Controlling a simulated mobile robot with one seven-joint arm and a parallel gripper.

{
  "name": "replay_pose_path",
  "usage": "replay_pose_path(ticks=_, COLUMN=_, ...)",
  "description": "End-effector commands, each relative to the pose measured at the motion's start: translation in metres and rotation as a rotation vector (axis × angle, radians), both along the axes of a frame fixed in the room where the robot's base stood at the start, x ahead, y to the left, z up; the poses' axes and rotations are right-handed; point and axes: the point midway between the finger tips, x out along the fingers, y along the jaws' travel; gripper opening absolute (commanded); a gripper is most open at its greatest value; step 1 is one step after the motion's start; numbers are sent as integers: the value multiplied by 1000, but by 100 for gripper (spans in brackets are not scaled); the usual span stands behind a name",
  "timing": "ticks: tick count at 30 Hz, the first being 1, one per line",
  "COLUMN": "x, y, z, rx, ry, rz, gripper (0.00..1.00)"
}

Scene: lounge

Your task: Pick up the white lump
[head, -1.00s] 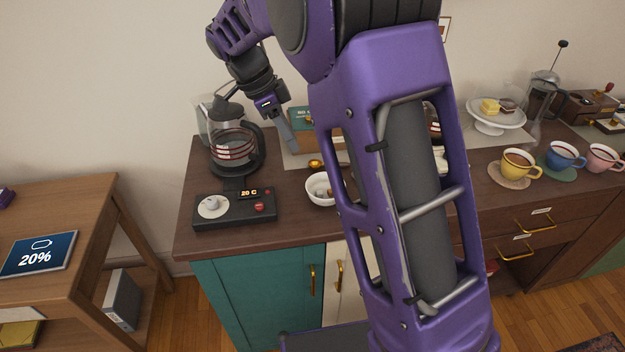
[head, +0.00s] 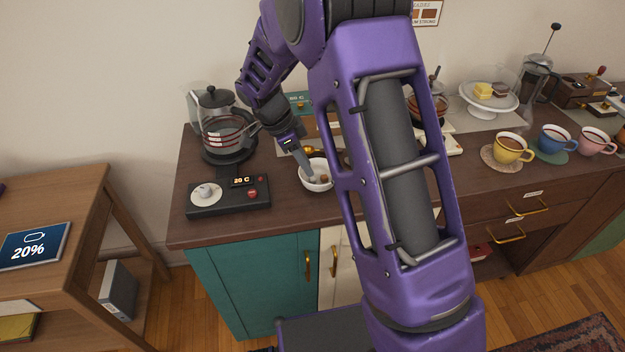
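A small white bowl (head: 318,188) stands on the dark wooden counter, right of the kettle base. A brown lump (head: 323,178) shows inside it. I cannot make out a separate white lump; it may be hidden by my gripper or blend with the white bowl. My gripper (head: 309,174) points down with its tip at the bowl, over its left part. The fingers show edge-on and small, so I cannot tell whether they are open or shut, or whether they touch anything.
A glass kettle (head: 222,136) stands left of my gripper, behind a black control box (head: 228,196). A teal box (head: 299,103) is behind the gripper. Cups, including a yellow cup (head: 509,147), and a cake stand (head: 487,101) are on the right. My arm covers the middle of the counter.

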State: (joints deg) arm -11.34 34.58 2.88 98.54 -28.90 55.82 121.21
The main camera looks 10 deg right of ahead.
Motion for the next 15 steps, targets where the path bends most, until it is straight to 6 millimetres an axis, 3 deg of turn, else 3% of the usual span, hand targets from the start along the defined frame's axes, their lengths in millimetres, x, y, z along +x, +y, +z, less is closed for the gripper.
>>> replay_pose_path(ticks=7, x=-1, y=-14, z=-34, rx=0, ry=3, rz=-1, gripper=29)
replay_pose_path(ticks=15, x=-1, y=-15, z=-38, rx=1, ry=1, rz=0, gripper=29)
